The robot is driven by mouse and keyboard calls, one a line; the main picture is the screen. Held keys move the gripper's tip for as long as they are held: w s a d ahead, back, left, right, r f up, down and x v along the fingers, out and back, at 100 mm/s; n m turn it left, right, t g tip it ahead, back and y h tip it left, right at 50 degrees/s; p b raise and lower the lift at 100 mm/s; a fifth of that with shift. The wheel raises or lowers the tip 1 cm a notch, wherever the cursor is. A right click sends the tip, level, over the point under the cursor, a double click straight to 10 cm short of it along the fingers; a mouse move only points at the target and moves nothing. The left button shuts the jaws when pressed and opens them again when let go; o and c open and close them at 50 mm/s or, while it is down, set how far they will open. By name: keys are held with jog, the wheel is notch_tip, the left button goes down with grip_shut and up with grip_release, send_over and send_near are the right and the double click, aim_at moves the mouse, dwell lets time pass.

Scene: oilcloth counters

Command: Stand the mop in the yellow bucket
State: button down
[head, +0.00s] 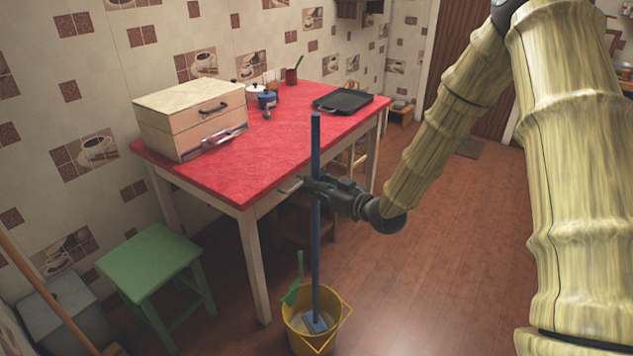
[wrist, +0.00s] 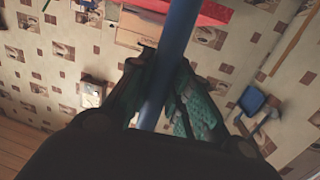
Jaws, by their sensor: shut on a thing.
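The mop is a long blue pole (head: 316,240) with a light blue head (head: 315,322) at its lower end. It stands close to upright, and its head shows inside the yellow bucket (head: 303,341) on the floor. I cannot tell whether the head touches the bottom. My gripper (head: 316,190) is shut around the upper part of the pole, in front of the red table's edge. In the wrist view the blue pole (wrist: 168,65) runs between the two fingers. A green-handled thing (head: 298,278) also stands in the bucket, left of the mop.
The red table (head: 235,175) stands just behind the pole, with a drawer box (head: 185,125), a dark pan (head: 343,101) and small pots on it. A green stool (head: 150,262) is left of the bucket. The wooden floor to the right is clear.

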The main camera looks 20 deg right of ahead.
aim_at(317, 207)
jog(key=shift+f+b, duration=2)
jog(key=shift+f, duration=1.75)
jog(key=c, duration=1.2)
grip_release()
jog(key=shift+c, duration=0.2)
jog(key=shift+f, duration=0.1)
